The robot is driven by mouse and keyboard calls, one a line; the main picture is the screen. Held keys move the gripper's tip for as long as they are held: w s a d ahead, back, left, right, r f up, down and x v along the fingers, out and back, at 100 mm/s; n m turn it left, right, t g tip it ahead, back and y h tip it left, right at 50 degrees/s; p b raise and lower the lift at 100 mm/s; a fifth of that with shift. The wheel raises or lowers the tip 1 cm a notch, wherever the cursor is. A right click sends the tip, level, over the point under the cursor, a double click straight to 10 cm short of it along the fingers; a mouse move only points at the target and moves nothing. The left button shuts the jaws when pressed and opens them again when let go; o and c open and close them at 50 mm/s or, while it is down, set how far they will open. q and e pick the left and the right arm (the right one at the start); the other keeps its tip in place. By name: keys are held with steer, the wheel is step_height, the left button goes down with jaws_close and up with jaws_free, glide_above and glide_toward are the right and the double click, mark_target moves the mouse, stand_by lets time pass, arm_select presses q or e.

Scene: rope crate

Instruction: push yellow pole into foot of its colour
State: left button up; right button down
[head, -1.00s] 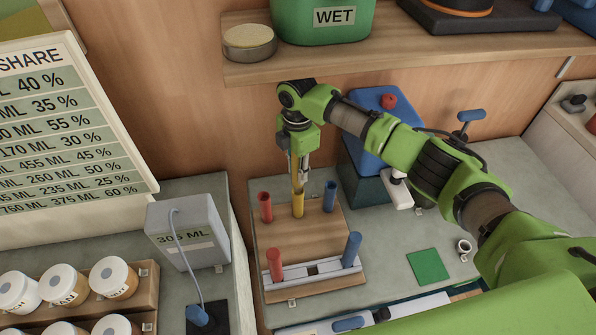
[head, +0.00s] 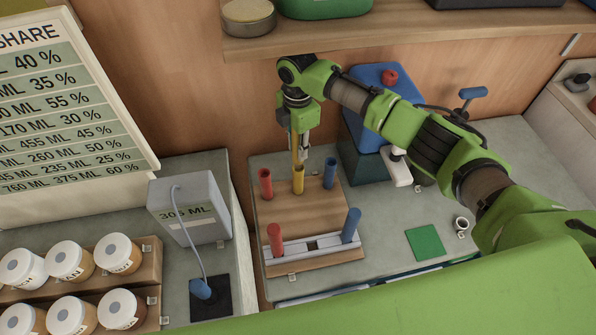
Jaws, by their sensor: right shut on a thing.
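The yellow pole (head: 295,154) is upright in my right gripper (head: 299,148), which is shut on it. Its lower end is at the mouth of the yellow foot (head: 298,184), a short upright tube in the middle of the back row on the wooden board (head: 310,212). I cannot tell how far the pole is inside the foot. The red foot (head: 265,186) stands to the left and the blue foot (head: 331,175) to the right. My left gripper is not in view.
A grey rack (head: 291,249) at the board's front holds a red pole (head: 275,240) and a blue pole (head: 350,226), with a dark empty slot between. A blue-topped box (head: 377,80) is close right of the gripper. A shelf (head: 400,22) overhangs behind.

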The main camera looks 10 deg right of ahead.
steer(key=shift+f+b, duration=0.7)
steer(key=shift+f, duration=0.9)
stand_by(1.2)
steer(key=c, duration=1.7)
jaws_free()
steer(key=shift+c, duration=0.9)
